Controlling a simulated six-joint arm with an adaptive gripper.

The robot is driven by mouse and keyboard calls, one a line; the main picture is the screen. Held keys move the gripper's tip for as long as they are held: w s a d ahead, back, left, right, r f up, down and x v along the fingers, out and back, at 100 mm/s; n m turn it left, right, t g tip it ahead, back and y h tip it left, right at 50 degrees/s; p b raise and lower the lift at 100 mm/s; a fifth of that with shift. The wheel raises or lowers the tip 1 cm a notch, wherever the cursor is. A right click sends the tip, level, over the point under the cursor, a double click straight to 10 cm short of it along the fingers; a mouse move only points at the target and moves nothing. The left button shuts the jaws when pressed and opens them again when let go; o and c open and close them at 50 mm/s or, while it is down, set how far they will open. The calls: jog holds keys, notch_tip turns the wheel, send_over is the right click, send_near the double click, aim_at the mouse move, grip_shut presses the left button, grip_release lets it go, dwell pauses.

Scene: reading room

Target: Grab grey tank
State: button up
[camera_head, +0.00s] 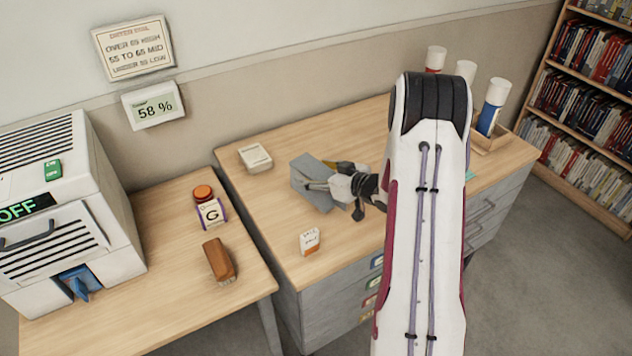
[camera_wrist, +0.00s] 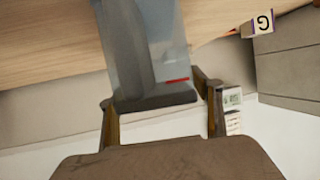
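The grey tank (camera_head: 308,170) is a box-like container on the wooden desk in the head view, left of my arm. My gripper (camera_head: 330,180) reaches it from the right, with a finger along each side. In the wrist view the grey, partly see-through tank (camera_wrist: 150,50) fills the middle and runs out of the top edge, with a small red mark near its end. The fingers of my gripper (camera_wrist: 160,108) stand on both sides of that end and appear to touch it. The arm hides part of the desk behind.
A white machine (camera_head: 60,225) reading OFF stands on the left table. That table also holds an orange button (camera_head: 203,192), a G block (camera_head: 212,213) and a brown block (camera_head: 218,260). A white box (camera_head: 255,157) and a small carton (camera_head: 310,240) flank the tank. White-capped tubes (camera_head: 492,105) stand behind.

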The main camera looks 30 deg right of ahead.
jog(key=c, duration=0.9)
jog(key=shift+r, duration=0.15)
jog(key=shift+r, duration=4.85)
